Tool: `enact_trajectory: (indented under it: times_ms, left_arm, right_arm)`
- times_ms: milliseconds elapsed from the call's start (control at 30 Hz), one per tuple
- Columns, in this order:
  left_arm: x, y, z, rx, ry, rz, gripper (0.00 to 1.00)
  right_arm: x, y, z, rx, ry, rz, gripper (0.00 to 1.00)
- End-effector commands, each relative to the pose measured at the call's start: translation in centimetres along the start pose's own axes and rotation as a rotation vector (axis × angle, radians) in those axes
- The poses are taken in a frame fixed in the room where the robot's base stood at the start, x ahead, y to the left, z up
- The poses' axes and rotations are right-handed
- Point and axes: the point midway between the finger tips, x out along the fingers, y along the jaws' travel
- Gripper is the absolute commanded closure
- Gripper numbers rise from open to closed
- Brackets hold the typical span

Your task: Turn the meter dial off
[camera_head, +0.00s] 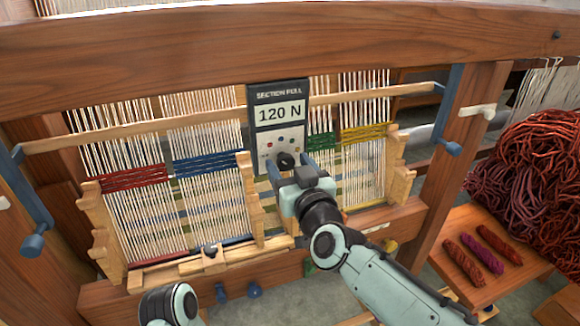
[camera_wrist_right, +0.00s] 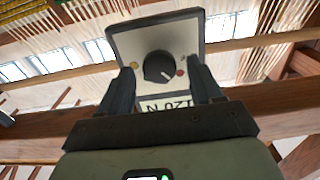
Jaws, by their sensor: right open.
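The meter (camera_head: 279,92) is a dark panel headed "SECTION PULL", hung in front of the loom's threads. Its display (camera_head: 279,113) reads "120 N". The black round dial (camera_head: 286,160) is at its lower part, and it also shows in the right wrist view (camera_wrist_right: 158,66), where the meter is upside down. The dial's white mark points to the lower right there, towards a red dot (camera_wrist_right: 179,72). My right gripper (camera_head: 289,166) is open, its two fingers on either side of the dial, with gaps visible in the wrist view (camera_wrist_right: 161,86). My left gripper is not seen.
Wooden loom beams (camera_head: 300,45) frame the meter above and at the sides. Stepped wooden posts (camera_head: 250,200) stand near my right gripper. A small table (camera_head: 490,285) with skeins and a large heap of red wool (camera_head: 535,170) are at the right.

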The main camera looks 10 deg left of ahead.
Motion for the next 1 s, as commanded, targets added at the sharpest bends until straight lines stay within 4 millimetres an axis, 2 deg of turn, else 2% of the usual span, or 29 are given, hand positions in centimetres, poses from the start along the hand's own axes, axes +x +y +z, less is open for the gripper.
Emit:
enact_trajectory:
  times_ms: [200,233,400,733,1000]
  left_arm:
    - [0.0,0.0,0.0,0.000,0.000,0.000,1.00]
    - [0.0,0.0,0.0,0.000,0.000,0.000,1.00]
    - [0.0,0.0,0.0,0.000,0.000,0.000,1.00]
    - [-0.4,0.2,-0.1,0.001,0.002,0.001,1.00]
    - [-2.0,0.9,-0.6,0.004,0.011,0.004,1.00]
  right_arm:
    - [0.1,0.0,0.1,0.000,-0.001,0.000,0.35]
    - [0.0,0.0,0.0,0.000,-0.001,0.000,0.38]
    - [0.0,0.0,0.0,0.000,-0.001,0.000,0.91]
    - [0.0,0.0,0.0,-0.037,-0.001,0.000,0.90]
    - [0.1,-0.1,-0.2,-0.197,-0.002,-0.001,0.90]
